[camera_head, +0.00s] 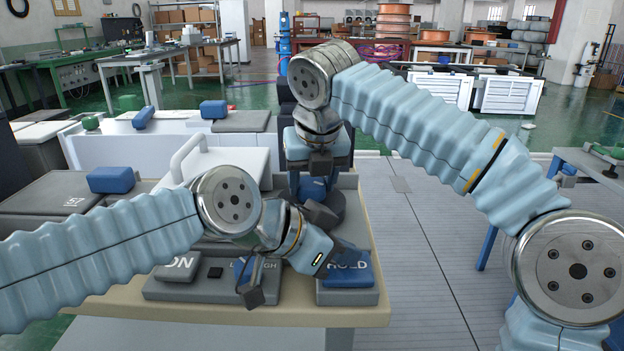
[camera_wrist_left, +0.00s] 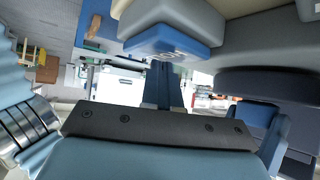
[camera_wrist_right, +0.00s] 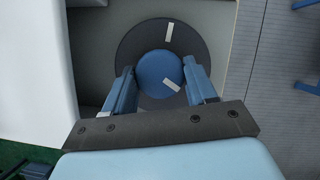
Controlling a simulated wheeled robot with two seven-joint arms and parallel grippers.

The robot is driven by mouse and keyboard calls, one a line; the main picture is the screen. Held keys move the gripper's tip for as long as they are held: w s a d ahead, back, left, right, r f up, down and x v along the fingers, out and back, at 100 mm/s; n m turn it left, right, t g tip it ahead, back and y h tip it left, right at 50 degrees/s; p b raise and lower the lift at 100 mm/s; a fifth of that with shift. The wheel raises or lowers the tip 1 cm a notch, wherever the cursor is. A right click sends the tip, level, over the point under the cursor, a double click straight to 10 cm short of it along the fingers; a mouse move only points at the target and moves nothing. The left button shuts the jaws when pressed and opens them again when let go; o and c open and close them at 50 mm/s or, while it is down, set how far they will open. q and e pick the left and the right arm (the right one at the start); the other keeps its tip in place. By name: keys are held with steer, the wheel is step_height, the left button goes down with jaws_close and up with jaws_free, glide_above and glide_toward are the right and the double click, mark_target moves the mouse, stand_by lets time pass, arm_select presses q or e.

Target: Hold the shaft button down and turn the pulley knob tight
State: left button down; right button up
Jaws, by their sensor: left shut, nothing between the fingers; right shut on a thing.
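The blue HOLD button (camera_head: 346,272) sits on a grey block at the right front of the bench. My left gripper (camera_head: 345,250) is shut and empty, its tips at the button. In the left wrist view the tips meet the edge of the button (camera_wrist_left: 165,42); how far it is pressed I cannot tell. The round blue knob (camera_wrist_right: 158,72) lies between the fingers of my right gripper (camera_wrist_right: 160,88), which is shut on it. The knob has a tilted white mark. Behind it is a dark pulley disc (camera_wrist_right: 196,48) with a near-upright white mark; the marks are not in line.
A white box with a handle (camera_head: 200,158) stands behind my left arm. The bench edge (camera_head: 375,315) is close on the right, with open grey floor (camera_head: 420,230) beyond.

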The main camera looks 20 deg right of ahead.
steer(key=m+h, duration=0.1)
steer(key=m, duration=0.2)
steer(key=shift+a, duration=0.15)
steer(key=m+h, duration=0.1)
steer(key=m, duration=0.1)
steer(key=m+g, duration=0.1)
steer(key=m, duration=0.2)
steer(key=shift+w+a+h, duration=0.1)
steer(key=shift+h, duration=0.3)
steer(key=m+g, duration=0.1)
steer(key=m, duration=0.1)
steer(key=m+g+h, duration=0.1)
steer(key=m, duration=0.2)
steer(key=shift+w, duration=0.1)
steer(key=shift+f+m+g+h, duration=0.25)
steer(key=shift+m+g, duration=0.25)
steer(key=shift+m, duration=0.8)
steer(key=shift+r+m, duration=0.15)
steer(key=shift+m, duration=0.25)
steer(key=o, duration=1)
steer(key=shift+r, duration=0.1)
steer(key=shift+o, duration=0.2)
